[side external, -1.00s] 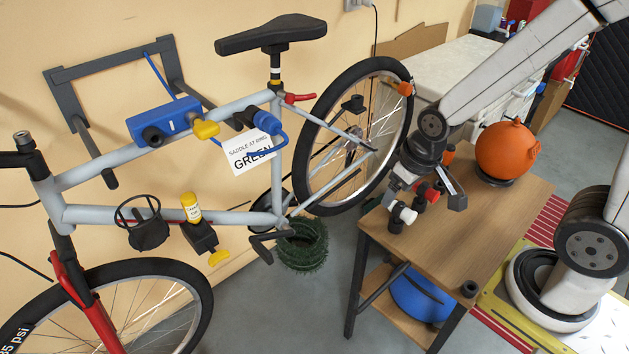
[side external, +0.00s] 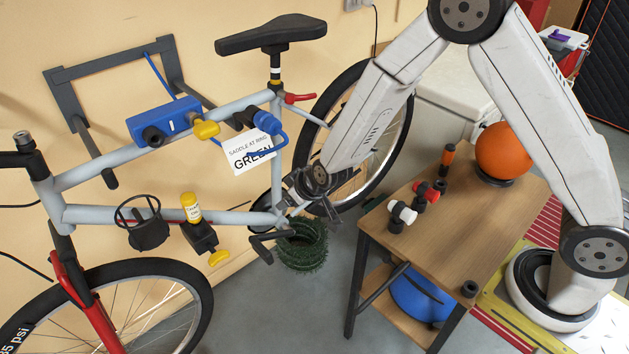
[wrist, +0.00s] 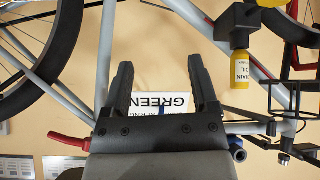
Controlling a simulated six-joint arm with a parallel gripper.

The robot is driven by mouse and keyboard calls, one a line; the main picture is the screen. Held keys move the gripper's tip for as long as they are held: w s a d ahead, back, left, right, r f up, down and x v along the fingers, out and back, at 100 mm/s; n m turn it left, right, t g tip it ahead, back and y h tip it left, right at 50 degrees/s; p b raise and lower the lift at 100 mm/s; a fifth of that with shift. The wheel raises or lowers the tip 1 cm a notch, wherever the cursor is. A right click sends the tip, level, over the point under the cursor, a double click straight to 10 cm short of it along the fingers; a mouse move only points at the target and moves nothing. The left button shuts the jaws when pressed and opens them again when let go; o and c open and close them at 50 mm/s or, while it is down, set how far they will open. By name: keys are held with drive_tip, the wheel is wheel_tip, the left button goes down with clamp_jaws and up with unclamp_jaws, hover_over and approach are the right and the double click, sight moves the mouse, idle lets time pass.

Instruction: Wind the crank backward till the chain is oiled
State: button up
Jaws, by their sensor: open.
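The bicycle (side external: 120,165) hangs level in front of the wall, with its rear wheel on the right. The black crank (side external: 264,247) sits at the bottom of the frame in the side view; I cannot make it out in the wrist view. A yellow chain oil bottle (side external: 191,206) sits in a black holder left of the crank; it also shows in the wrist view (wrist: 241,68). My gripper (side external: 292,205) is close above and right of the crank. In the wrist view it is open (wrist: 161,78), with nothing between its fingers. The chain is not clear.
A white card reading GREEN (side external: 250,152) hangs under the top tube. A blue box (side external: 163,120) is clamped on that tube. The wooden table (side external: 450,235) on the right bears small tools and an orange ball-shaped thing (side external: 503,150). A green coil (side external: 302,246) lies below.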

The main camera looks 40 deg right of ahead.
drive_tip(key=w+a+f+t, duration=0.1)
drive_tip(key=w+a+f, duration=0.2)
drive_tip(key=f, duration=0.2)
drive_tip(key=n+t+h, duration=0.3)
drive_tip(key=t+h, duration=0.1)
drive_tip(key=t, duration=0.1)
approach(264, 253)
drive_tip(key=x, duration=0.3)
drive_tip(key=shift+w+d+f, duration=0.1)
drive_tip(key=shift+w+f, duration=0.2)
drive_tip(key=shift+f, duration=0.05)
drive_tip(key=shift+s+f, duration=0.25)
drive_tip(key=shift+f, duration=0.05)
drive_tip(key=shift+w+d, duration=0.1)
drive_tip(key=shift+w, duration=0.05)
drive_tip(key=shift+x, duration=3.75)
drive_tip(key=shift+r, duration=0.1)
clamp_jaws()
